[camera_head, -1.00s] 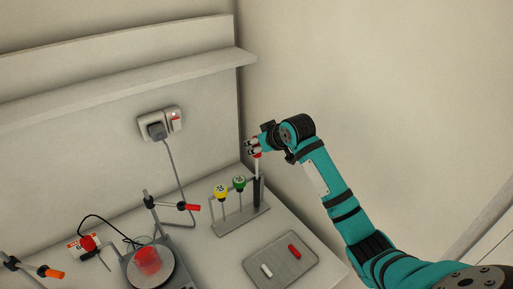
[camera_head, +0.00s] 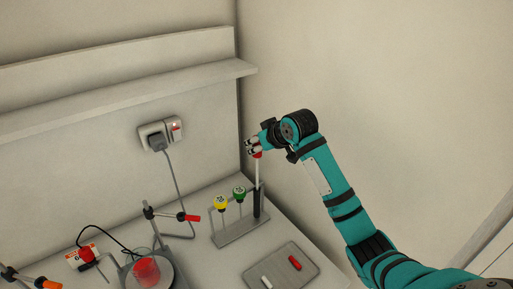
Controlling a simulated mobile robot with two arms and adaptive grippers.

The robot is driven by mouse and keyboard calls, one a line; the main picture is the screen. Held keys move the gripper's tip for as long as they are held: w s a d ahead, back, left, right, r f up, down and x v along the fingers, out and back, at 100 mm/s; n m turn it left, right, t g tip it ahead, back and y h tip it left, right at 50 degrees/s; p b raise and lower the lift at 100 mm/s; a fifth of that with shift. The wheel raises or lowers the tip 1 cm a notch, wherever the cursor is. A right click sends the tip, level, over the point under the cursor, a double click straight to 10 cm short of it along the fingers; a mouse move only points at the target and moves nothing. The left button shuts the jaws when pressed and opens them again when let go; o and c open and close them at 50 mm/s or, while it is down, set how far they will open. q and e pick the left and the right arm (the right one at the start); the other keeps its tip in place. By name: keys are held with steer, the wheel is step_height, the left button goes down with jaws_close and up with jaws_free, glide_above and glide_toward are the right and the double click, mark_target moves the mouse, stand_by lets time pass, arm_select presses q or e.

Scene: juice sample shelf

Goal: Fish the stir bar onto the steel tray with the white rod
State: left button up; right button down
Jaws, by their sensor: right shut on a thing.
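My right gripper (camera_head: 254,149) is shut on the red top of the white rod (camera_head: 257,175), at the back right of the bench. The rod hangs upright, its lower end inside or behind the dark holder (camera_head: 258,204) at the right end of the rack. The steel tray (camera_head: 291,258) lies in front of the rack with a small white bar (camera_head: 267,282) and a small red bar (camera_head: 295,263) on it. A beaker of red liquid (camera_head: 146,271) stands on a stirrer plate at lower left; no stir bar can be made out inside. My left gripper is not in view.
The grey rack (camera_head: 241,231) also holds a yellow-topped (camera_head: 221,202) and a green-topped (camera_head: 239,193) rod. A clamp with a red handle (camera_head: 188,217) reaches above the bench beside the beaker. A shelf (camera_head: 130,90) runs along the back wall, above a plugged socket (camera_head: 159,136).

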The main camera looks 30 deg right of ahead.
steer(key=shift+r, duration=3.25)
